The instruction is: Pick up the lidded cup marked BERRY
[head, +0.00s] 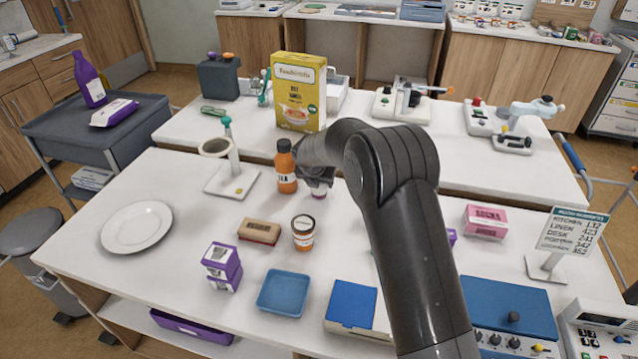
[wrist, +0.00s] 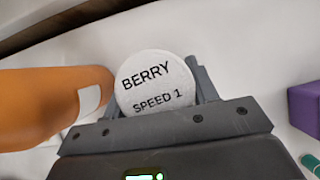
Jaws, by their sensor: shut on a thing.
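The lidded cup marked BERRY (wrist: 156,83) shows in the wrist view as a round white lid with the words BERRY and SPEED 1. My gripper (wrist: 155,95) is shut on it, with one finger on each side of the lid. In the head view the cup (head: 318,193) is mostly hidden under my gripper (head: 317,178); only a small pinkish part shows near the table surface. I cannot tell whether it touches the table. An orange bottle (head: 286,168) stands close to its left, and an orange body (wrist: 50,105) fills the left of the wrist view.
A stand with a ring (head: 232,170) is left of the bottle. A yellow carton (head: 299,92) stands behind. The table around the white plate (head: 136,227) is clear.

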